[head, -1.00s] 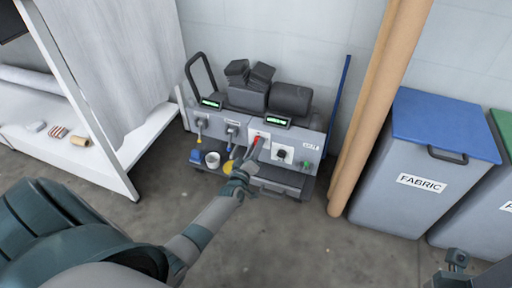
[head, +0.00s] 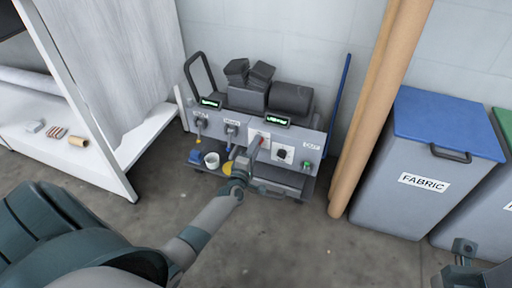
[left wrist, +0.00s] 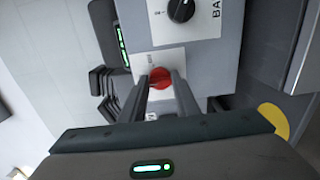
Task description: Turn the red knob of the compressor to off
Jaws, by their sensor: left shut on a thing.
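The compressor (head: 300,150) is a grey panelled machine on a low cart by the back wall. Its red knob (left wrist: 160,77) sits on a white plate in the left wrist view; in the head view the knob is mostly hidden by my gripper. My left gripper (head: 256,147) reaches the panel from the front. In the left wrist view its two fingers (left wrist: 163,88) stand on either side of the red knob and are shut on it. My right gripper (head: 462,250) shows only in part at the lower right, far from the panel; its jaws are unclear.
A black knob (head: 283,154) and a green button (head: 306,166) are to the right on the panel. A white cup (head: 212,160) and a yellow disc (head: 228,168) are at the left. A cardboard tube (head: 365,110) and a FABRIC bin (head: 415,190) stand right. Floor in front is clear.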

